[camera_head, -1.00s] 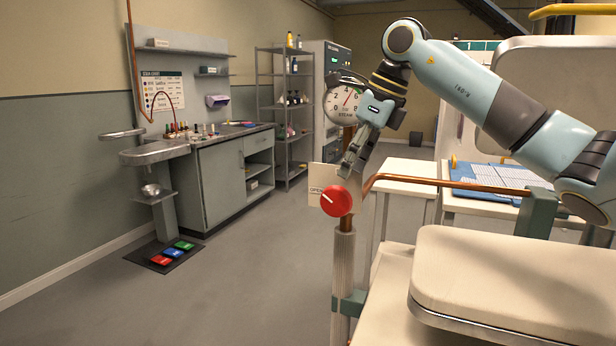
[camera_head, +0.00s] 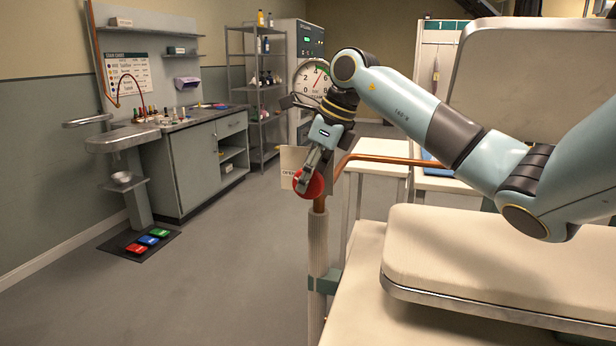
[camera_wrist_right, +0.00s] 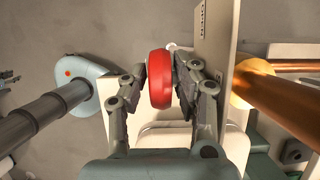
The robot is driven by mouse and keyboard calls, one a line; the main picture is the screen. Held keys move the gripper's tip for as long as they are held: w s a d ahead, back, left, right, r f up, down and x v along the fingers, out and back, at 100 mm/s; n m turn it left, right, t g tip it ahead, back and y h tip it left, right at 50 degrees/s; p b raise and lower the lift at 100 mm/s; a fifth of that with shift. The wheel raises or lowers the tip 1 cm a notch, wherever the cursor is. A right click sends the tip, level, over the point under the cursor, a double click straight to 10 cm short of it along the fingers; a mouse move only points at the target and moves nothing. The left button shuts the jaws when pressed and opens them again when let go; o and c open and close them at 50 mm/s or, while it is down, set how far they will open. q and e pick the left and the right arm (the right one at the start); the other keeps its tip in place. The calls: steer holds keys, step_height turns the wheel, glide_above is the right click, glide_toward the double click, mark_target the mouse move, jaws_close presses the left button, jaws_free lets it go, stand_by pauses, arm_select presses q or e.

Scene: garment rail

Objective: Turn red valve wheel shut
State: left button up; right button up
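The red valve wheel (camera_head: 316,187) is on the copper pipe (camera_head: 319,206), in front of a pale plate with lettering (camera_head: 291,159). My right gripper (camera_head: 303,184) reaches down to it from above and hides part of its face. In the right wrist view the wheel (camera_wrist_right: 159,78) shows edge-on between the two fingers of the gripper (camera_wrist_right: 163,75). The fingers lie against its two sides and look shut on it. The wheel's pointer mark is hidden. A round steam gauge (camera_head: 316,76) stands behind my right wrist. My left gripper is out of view.
A copper pipe (camera_head: 390,159) runs right from the valve. A padded cream board (camera_head: 490,245) lies at the front right, and white tables (camera_head: 378,160) stand behind. A sink bench (camera_head: 207,165) and floor pedals (camera_head: 147,240) are at the left. The floor between is clear.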

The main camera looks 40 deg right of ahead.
jaws_close()
